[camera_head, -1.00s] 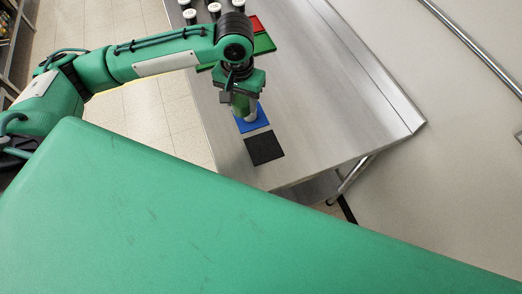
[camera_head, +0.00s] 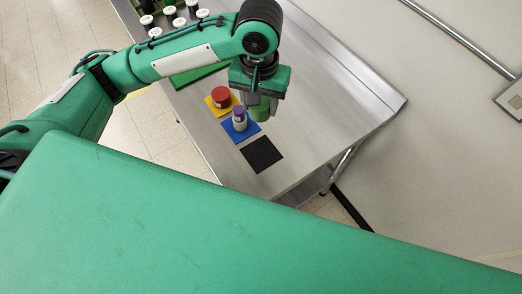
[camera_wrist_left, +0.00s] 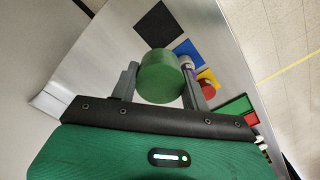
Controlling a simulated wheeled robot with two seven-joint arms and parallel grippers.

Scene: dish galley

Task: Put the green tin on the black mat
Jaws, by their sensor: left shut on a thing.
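The green tin (camera_head: 260,113) is between the fingers of my left gripper (camera_head: 257,103), which is shut on it. In the left wrist view the green tin (camera_wrist_left: 160,78) sits between the two grey fingers of the left gripper (camera_wrist_left: 160,85). In the head view the tin is to the right of the blue mat and above the black mat in the picture. The black mat (camera_head: 262,154) lies bare on the metal table, and it also shows in the left wrist view (camera_wrist_left: 160,24). My right gripper is not in view.
A white bottle with a purple cap (camera_head: 239,119) stands on a blue mat (camera_head: 238,134). A red tin (camera_head: 220,97) stands on a yellow mat (camera_head: 213,107). Several white-lidded jars (camera_head: 170,11) stand at the back. The metal table (camera_head: 330,110) is clear to the right.

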